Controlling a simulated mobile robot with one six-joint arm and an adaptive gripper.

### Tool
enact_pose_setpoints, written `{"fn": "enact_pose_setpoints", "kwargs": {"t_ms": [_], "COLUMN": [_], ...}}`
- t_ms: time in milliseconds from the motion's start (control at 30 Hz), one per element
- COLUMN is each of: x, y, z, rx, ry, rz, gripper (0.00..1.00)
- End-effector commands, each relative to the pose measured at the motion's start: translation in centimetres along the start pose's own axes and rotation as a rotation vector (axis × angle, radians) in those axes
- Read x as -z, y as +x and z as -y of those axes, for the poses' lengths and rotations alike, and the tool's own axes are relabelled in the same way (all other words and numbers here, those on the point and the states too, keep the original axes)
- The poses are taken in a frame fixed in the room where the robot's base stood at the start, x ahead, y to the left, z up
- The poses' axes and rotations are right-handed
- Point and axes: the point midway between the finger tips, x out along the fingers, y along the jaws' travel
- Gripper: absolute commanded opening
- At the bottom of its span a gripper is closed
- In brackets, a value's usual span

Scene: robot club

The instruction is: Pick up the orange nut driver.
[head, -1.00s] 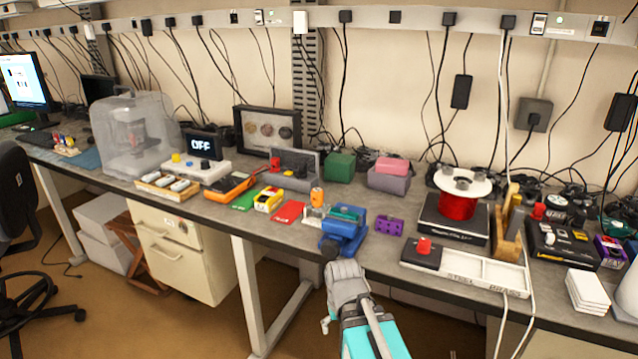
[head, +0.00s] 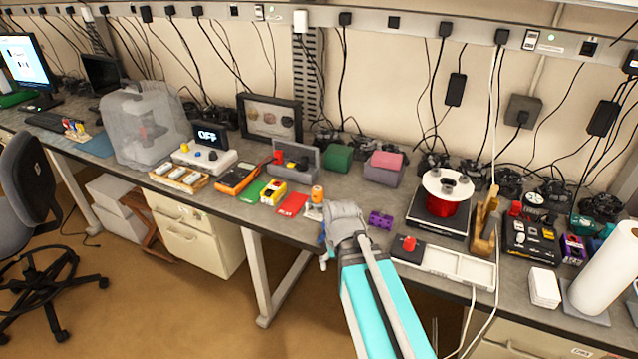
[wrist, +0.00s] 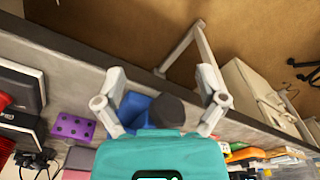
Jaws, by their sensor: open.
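A rack of small tools with coloured handles (head: 75,128) stands at the far left of the bench in the head view. Its tools are too small for me to tell which, if any, is the orange nut driver. A short orange cylinder (head: 317,193) stands upright near the middle of the bench; I cannot tell if it is a tool. My gripper (head: 343,220) is just right of this cylinder in the picture. In the wrist view my gripper (wrist: 160,92) has its fingers spread apart with nothing held. A blue vise (wrist: 136,104) shows beyond and between them.
A purple block (head: 380,219), a red spool (head: 443,205) and a white tray (head: 462,267) lie to the right. A red card (head: 291,204) and an orange multimeter (head: 238,177) lie to the left. A chair (head: 38,190) stands at the bench's left end.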

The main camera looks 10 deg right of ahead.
Motion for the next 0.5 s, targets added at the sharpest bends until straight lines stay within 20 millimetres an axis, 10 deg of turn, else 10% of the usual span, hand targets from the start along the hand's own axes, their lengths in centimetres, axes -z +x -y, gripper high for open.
{"fn": "enact_pose_setpoints", "kwargs": {"t_ms": [500], "x": [3.7], "y": [-10.9], "z": [0.3], "rx": [0.001], "ry": [0.123], "rz": [-0.006], "gripper": [0.90]}}
